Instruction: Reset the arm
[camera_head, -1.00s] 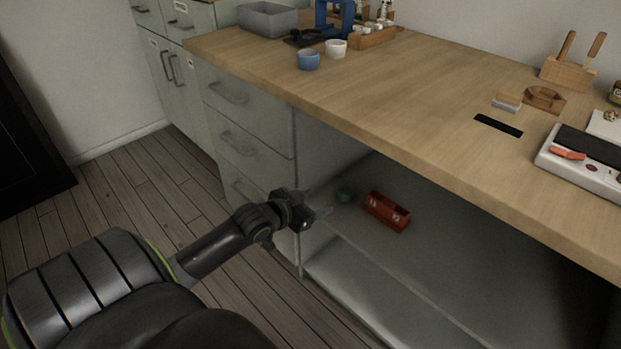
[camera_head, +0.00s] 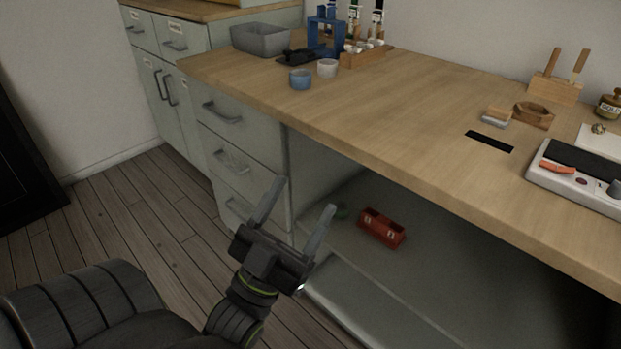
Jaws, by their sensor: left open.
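My left gripper (camera_head: 294,212) is open and empty, its two fingers pointing up and away. It is in front of the drawer cabinet (camera_head: 243,140), below the level of the wooden worktop (camera_head: 390,105). My left arm comes in from the lower left and bends up at the wrist. My right gripper is not in view.
Open floor (camera_head: 130,215) lies left.

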